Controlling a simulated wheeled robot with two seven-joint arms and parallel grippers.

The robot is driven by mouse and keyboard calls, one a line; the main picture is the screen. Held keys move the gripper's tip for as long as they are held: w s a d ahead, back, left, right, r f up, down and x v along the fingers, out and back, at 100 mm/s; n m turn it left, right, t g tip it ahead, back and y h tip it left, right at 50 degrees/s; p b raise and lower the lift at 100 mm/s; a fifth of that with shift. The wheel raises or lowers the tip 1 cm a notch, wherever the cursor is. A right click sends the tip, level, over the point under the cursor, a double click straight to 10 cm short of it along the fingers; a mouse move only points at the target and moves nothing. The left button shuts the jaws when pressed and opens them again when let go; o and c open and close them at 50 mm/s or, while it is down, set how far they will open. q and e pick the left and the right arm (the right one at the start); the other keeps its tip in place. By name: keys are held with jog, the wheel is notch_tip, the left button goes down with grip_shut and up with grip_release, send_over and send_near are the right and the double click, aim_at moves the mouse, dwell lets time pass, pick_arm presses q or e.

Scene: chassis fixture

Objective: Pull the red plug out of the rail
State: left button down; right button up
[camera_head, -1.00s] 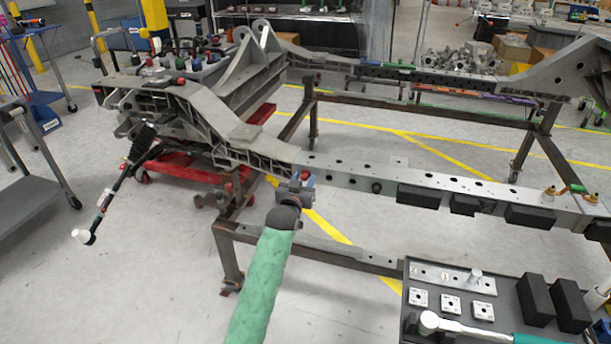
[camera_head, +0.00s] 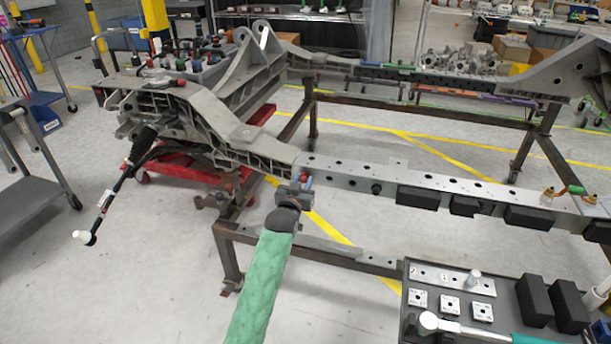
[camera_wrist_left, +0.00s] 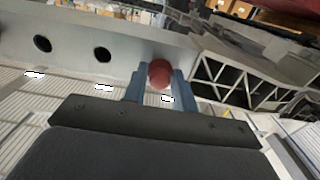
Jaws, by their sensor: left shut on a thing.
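The red plug (camera_head: 304,177) is at the left end of the near side of the grey rail (camera_head: 345,172). My left gripper (camera_head: 305,182) reaches up to it from below and is shut on it. In the left wrist view the round red head of the plug (camera_wrist_left: 160,73) sits between the two blue fingers, against the side of the rail (camera_wrist_left: 75,42). The plug's shank is hidden, so I cannot tell how much of it is in the rail. My right gripper is not in view.
Black blocks (camera_head: 418,197) stick out along the rail's near side. A dark tray (camera_head: 509,300) with plates, blocks and a wrench stands at the lower right. A frame leg (camera_head: 228,258) stands left of my arm. Open floor lies at the lower left.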

aim_at(303, 181)
pick_arm(q)
jog(key=shift+p+v, duration=0.95)
jog(key=shift+v, duration=0.5)
jog(key=shift+s+a+p, duration=0.2)
jog(key=shift+s+p, duration=0.1)
jog(key=shift+s, duration=0.2)
jog(key=shift+s, duration=0.1)
